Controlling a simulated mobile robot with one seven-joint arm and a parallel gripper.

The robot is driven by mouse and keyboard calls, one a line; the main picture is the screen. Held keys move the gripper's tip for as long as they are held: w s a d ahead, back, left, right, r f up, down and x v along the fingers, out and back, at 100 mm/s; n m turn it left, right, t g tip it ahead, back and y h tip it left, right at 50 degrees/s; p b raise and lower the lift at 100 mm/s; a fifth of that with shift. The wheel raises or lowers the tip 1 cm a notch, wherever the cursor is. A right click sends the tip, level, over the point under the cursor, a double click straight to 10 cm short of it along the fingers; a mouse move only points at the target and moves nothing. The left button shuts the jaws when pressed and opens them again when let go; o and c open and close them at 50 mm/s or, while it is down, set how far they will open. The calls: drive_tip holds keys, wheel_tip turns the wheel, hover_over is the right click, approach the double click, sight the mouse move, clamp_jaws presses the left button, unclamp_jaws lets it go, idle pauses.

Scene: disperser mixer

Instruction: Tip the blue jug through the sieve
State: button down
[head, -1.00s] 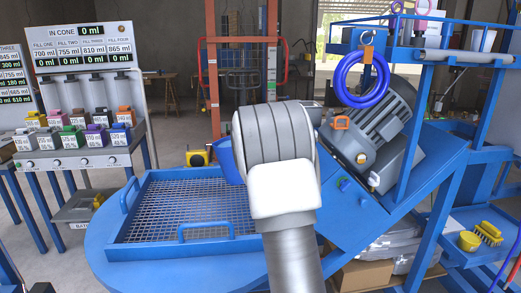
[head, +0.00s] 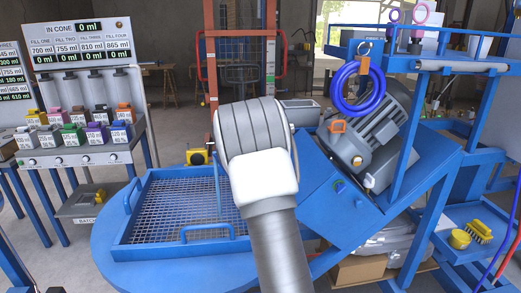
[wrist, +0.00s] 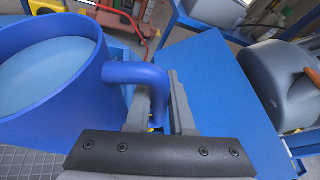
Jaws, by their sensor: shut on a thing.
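The blue jug (wrist: 88,85) fills the left of the wrist view, with a pale blue content (wrist: 45,75) inside its rim. It looks roughly upright. My gripper (wrist: 160,100) is shut on the jug's handle at its right side. In the head view my arm hides the gripper and nearly all of the jug. The sieve, a metal mesh in a blue frame (head: 128,238) with handles, lies flat on the round blue top, left of my arm. A bit of mesh also shows at the lower left of the wrist view (wrist: 28,162), below the jug.
A grey motor (head: 375,130) on a sloped blue housing stands right of my arm, with a blue hose ring (head: 345,108) hanging above it. A dispensing rack (head: 85,100) with several coloured blocks and displays stands at the left. The mesh's left part is clear.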

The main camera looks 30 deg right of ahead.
drive_tip(key=shift+s+d+r+n+g+h+p, duration=0.15)
drive_tip(key=shift+r+n+h+p, duration=0.4)
drive_tip(key=shift+p, duration=1.45)
drive_tip(key=shift+d+r+n+g+h+p, duration=0.15)
drive_tip(key=shift+r+n+h+p, duration=0.35)
drive_tip(key=shift+p, duration=1.5)
drive_tip(key=p, duration=0.1)
drive_tip(key=n+p, duration=0.1)
drive_tip(key=p, duration=0.1)
drive_tip(key=shift+w+a+r+n, duration=0.25)
drive_tip(key=shift+a+r, duration=0.05)
drive_tip(key=shift+a, duration=0.1)
drive_tip(key=shift+w+a+f+n+h+p, duration=0.2)
drive_tip(key=shift+w+a+n+h+p, duration=0.35)
drive_tip(key=shift+a+n+p, duration=0.35)
drive_tip(key=shift+w+a+f+n+h+p, duration=0.2)
drive_tip(key=shift+w+a+n+h+p, duration=0.45)
drive_tip(key=shift+n, duration=0.45)
drive_tip(key=shift+w+a+f+n+h+p, duration=0.2)
drive_tip(key=shift+w+a+n+h+p, duration=0.2)
drive_tip(key=shift+a+n+p, duration=0.45)
drive_tip(key=shift+n+h, duration=0.35)
drive_tip(key=shift+n, duration=0.4)
drive_tip(key=r, duration=0.1)
drive_tip(key=a+r+p, duration=0.1)
drive_tip(key=r+p, duration=0.1)
drive_tip(key=r, duration=0.1)
drive_tip(key=shift+w+a+r, duration=0.1)
drive_tip(key=shift+w+a, duration=0.1)
drive_tip(key=shift+w, duration=0.15)
